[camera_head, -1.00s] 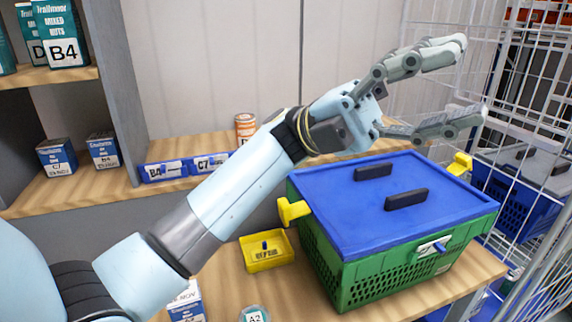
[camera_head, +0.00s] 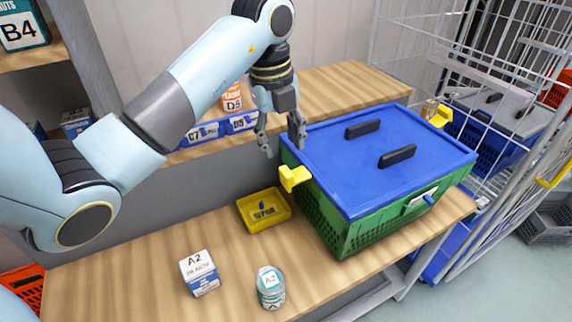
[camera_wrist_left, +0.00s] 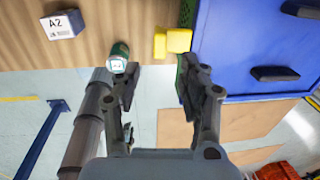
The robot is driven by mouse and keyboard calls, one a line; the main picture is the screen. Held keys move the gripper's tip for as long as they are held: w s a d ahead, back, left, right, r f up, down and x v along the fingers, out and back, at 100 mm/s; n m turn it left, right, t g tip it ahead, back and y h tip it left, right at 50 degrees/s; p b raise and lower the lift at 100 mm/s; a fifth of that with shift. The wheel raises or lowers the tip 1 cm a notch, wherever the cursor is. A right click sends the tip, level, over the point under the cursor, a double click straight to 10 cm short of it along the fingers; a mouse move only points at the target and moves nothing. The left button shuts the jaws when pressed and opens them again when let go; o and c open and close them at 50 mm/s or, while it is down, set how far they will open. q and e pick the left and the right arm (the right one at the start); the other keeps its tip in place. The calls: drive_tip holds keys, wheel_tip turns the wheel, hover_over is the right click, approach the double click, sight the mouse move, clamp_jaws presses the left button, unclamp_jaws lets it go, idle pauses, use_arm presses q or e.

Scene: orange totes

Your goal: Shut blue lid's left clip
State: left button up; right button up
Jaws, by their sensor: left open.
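The blue lid (camera_head: 350,180) lies on the green crate (camera_head: 345,238); the lid also shows in the left wrist view (camera_wrist_left: 235,45). Its yellow left clip (camera_head: 294,178) sticks outward from the lid's left edge, swung out from the crate wall. In the left wrist view the clip (camera_wrist_left: 178,41) lies beyond the fingers, roughly between them in the picture. My left gripper (camera_head: 283,143) is open and empty, fingers pointing down, just behind and above the clip, near the lid's back left corner. It does not visibly touch the clip. My right gripper is not in view.
A yellow tray (camera_head: 265,224) sits left of the crate. An A2 box (camera_head: 200,280) and an A2 jar (camera_head: 270,297) stand nearer the front. A white wire rack (camera_head: 490,50) stands right.

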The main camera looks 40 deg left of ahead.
sight(286, 171)
use_arm(q)
drive_tip(key=f, duration=0.5)
drive_tip(key=w+f+p, duration=0.1)
drive_tip(key=f, duration=0.2)
drive_tip(key=shift+d, duration=0.2)
clamp_jaws()
